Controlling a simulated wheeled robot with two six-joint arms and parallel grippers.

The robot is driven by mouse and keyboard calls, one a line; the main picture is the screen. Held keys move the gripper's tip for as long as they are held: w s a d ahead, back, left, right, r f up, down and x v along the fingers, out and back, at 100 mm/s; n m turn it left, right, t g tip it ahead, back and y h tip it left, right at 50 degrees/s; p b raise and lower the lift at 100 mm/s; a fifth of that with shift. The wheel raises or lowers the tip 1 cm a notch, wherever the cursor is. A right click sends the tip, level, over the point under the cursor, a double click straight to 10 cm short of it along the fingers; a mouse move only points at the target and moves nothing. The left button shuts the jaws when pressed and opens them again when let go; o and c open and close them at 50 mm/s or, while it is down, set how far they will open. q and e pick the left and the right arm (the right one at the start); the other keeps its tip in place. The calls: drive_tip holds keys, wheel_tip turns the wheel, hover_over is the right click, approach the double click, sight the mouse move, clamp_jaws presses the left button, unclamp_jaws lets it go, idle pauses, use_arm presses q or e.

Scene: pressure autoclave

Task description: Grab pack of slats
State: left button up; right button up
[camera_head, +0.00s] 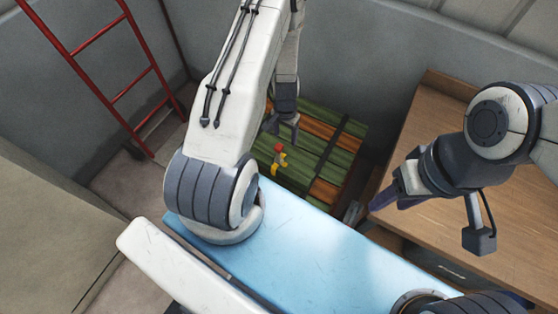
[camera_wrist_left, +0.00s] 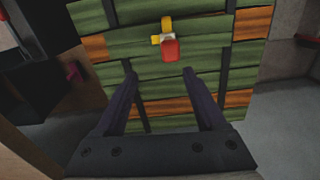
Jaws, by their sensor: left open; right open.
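The pack of slats (camera_head: 340,152) is a stack of green and orange boards bound with dark straps, low down beyond my blue front. A small red and yellow piece (camera_head: 279,158) sits on it. In the left wrist view the pack (camera_wrist_left: 190,100) fills the middle, with the red and yellow piece (camera_wrist_left: 168,45) near its top. My left gripper (camera_head: 284,128) is over the pack, pointing down; in its wrist view the two fingers (camera_wrist_left: 160,80) are apart with nothing between them. My right gripper (camera_head: 385,195) is open and empty beside the wooden desk, right of the pack.
A wooden desk (camera_head: 430,140) with drawers stands at the right. A red ladder (camera_head: 112,95) leans by the grey wall at the left. Bare floor (camera_head: 135,185) shows left of my left arm.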

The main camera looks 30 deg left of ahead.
sight(278, 146)
use_arm(q)
drive_tip(key=shift+s+a+f, duration=0.3)
drive_tip(key=shift+a+f, duration=0.2)
drive_tip(key=shift+f, duration=0.1)
drive_tip(key=shift+s+a+f, duration=0.3)
drive_tip(key=shift+a+f, duration=0.15)
drive_tip(key=shift+f, duration=0.1)
wheel_tip(278, 146, down, 5)
drive_tip(key=b, duration=0.5)
wheel_tip(278, 146, down, 6)
drive_tip(key=b, duration=0.5)
drive_tip(key=shift+r, duration=0.35)
clamp_jaws()
